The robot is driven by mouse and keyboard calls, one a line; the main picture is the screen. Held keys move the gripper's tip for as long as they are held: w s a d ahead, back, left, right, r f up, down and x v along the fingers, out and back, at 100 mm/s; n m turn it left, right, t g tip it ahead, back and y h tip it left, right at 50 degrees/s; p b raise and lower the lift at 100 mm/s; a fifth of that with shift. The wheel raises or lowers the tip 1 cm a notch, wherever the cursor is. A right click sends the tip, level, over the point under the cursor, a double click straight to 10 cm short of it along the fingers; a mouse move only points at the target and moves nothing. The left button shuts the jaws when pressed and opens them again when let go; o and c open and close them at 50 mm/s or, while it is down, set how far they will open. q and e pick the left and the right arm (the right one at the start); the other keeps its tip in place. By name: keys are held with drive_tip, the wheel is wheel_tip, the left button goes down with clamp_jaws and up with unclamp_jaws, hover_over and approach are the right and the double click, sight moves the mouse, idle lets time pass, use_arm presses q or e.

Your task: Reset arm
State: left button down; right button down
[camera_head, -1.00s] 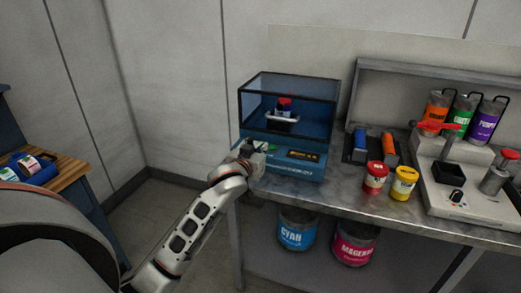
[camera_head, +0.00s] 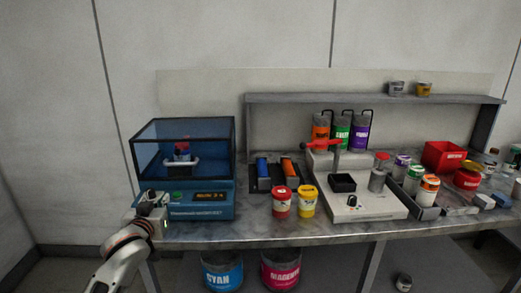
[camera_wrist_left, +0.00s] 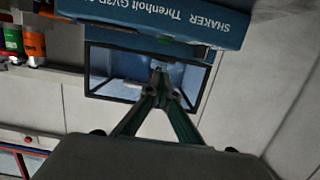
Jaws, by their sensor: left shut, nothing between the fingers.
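My left gripper (camera_head: 155,205) is at the front left corner of the blue shaker machine (camera_head: 205,205) on the workbench. In the left wrist view its two fingers (camera_wrist_left: 158,75) meet at the tips and hold nothing. The shaker's blue lettered body (camera_wrist_left: 200,20) and its clear chamber show behind the fingers there. In the head view a small red-topped container (camera_head: 182,150) sits inside the clear chamber. I cannot tell whether the gripper touches the machine. My right gripper is out of view.
A red jar (camera_head: 281,204) and a yellow jar (camera_head: 307,203) stand near the bench (camera_head: 260,232) edge. A light grey device (camera_head: 365,206) stands right of them. Cyan (camera_head: 222,270) and magenta (camera_head: 281,270) buckets stand beneath. Several containers crowd the right end.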

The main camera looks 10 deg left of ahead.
use_arm(q)
drive_tip(key=s+d+f, duration=0.1)
drive_tip(key=f, duration=0.2)
drive_tip(key=s+d+f+m+h, duration=0.1)
drive_tip(key=s+d+f, duration=0.1)
drive_tip(key=f, duration=0.2)
drive_tip(key=s+d+f+m+g, duration=0.1)
drive_tip(key=f, duration=0.3)
drive_tip(key=shift+s+d+h, duration=0.2)
drive_tip(key=shift+d+h, duration=0.05)
drive_tip(key=shift+h, duration=0.05)
drive_tip(key=s+d+f+m+g+h, duration=0.1)
drive_tip(key=s+d+f, duration=0.4)
drive_tip(key=s+f, duration=0.3)
drive_tip(key=s+d+f+m+g+h, duration=0.1)
drive_tip(key=s+d+f+m, duration=0.1)
drive_tip(key=s+d+f, duration=0.3)
drive_tip(key=s+d+f+m+g+h, duration=0.1)
drive_tip(key=s+d+f, duration=0.3)
drive_tip(key=s+f, duration=0.7)
drive_tip(key=s+g+h, duration=0.1)
drive_tip(key=s, duration=0.2)
drive_tip(key=shift+s+d+f+m, duration=0.2)
drive_tip(key=shift+s+d+m, duration=0.1)
drive_tip(key=shift+s+d, duration=0.1)
drive_tip(key=shift+w, duration=0.1)
